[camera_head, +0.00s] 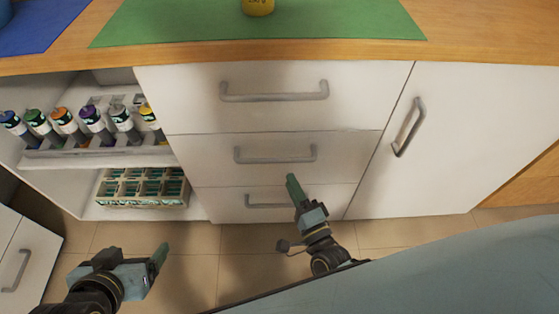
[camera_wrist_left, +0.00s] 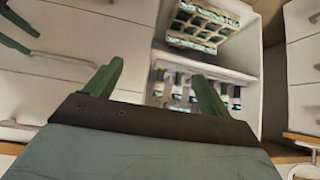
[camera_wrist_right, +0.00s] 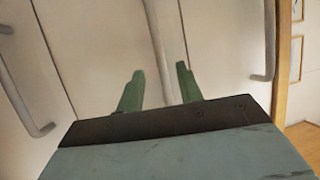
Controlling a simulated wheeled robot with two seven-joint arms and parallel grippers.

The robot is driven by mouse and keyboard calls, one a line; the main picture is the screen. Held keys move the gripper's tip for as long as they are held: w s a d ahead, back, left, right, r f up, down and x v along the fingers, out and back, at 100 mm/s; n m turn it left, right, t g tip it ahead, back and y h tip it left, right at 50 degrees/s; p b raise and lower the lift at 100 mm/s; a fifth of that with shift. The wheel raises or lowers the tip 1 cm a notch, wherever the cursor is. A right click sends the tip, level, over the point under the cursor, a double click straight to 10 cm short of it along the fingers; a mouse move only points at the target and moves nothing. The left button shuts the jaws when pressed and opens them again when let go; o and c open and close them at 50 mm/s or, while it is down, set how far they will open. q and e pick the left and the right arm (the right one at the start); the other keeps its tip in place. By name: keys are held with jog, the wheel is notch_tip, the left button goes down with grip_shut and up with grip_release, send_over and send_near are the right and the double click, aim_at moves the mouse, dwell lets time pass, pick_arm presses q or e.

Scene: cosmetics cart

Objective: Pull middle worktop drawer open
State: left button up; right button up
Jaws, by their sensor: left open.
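The middle drawer (camera_head: 214,152) is white and looks flush with the drawers above and below. Its grey bar handle (camera_head: 275,160) runs level across its front. My right gripper (camera_head: 291,178) is in front of the drawers, its tips just below the right half of this handle. In the right wrist view its fingers (camera_wrist_right: 158,85) are apart, with a handle bar (camera_wrist_right: 154,40) showing between them; contact cannot be told. My left gripper (camera_head: 163,246) is open and empty above the floor at lower left. Its parted fingers show in the left wrist view (camera_wrist_left: 160,82).
The top drawer handle (camera_head: 273,97) is above, and the bottom drawer handle (camera_head: 262,206) is partly hidden by my right gripper. A door handle (camera_head: 407,128) is at right. Open shelves with bottles (camera_head: 65,120) and a divided box (camera_head: 143,204) are at left.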

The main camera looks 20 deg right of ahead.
aim_at(279, 160)
pick_arm(q)
jog(key=w+d+r+t+h+b, duration=0.1)
jog(key=w+d+r+t, duration=0.1)
jog(key=w+r+t, duration=0.2)
jog(key=shift+w+d+r+t+h, duration=0.3)
jog(key=shift+w+d+r+t, duration=0.1)
jog(key=shift+r, duration=0.4)
pick_arm(e)
jog(key=shift+x, duration=4.2)
jog(key=shift+c, duration=0.2)
grip_shut()
